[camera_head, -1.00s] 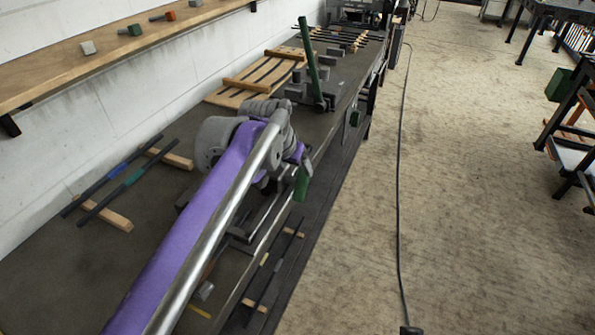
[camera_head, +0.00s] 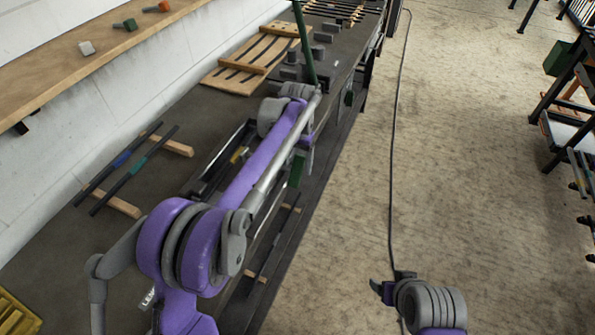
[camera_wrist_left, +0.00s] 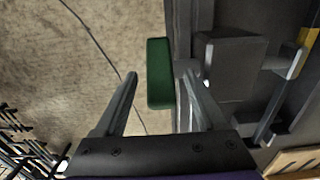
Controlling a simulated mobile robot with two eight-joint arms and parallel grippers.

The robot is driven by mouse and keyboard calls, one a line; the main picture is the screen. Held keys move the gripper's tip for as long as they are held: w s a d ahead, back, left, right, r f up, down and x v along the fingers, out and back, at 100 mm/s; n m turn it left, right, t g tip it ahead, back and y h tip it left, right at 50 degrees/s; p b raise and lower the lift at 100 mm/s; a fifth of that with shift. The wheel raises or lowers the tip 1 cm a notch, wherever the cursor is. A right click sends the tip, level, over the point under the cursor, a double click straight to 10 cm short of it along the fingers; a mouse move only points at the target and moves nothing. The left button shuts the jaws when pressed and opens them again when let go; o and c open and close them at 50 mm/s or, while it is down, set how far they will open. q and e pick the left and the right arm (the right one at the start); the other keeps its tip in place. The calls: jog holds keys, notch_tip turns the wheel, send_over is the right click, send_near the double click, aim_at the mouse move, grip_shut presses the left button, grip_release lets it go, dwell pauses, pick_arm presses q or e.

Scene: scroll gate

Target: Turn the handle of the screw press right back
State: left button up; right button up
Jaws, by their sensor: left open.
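A green handle (camera_wrist_left: 160,72) stands at the front edge of the bench, at the side of the dark metal press (camera_wrist_left: 228,62). My left arm hides part of the press in the head view. My right gripper (camera_head: 383,290) shows small at the lower right, its fingers unclear.
A tall green lever (camera_head: 305,45) stands farther along the bench (camera_head: 215,115). A slatted wooden rack (camera_head: 245,68) and dark bars on wooden blocks (camera_head: 130,165) lie on it. A cable (camera_head: 393,130) runs over the open floor. A wall shelf (camera_head: 60,75) is at left.

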aim_at(297, 171)
pick_arm(q)
jog(key=shift+f, duration=1.85)
grip_shut()
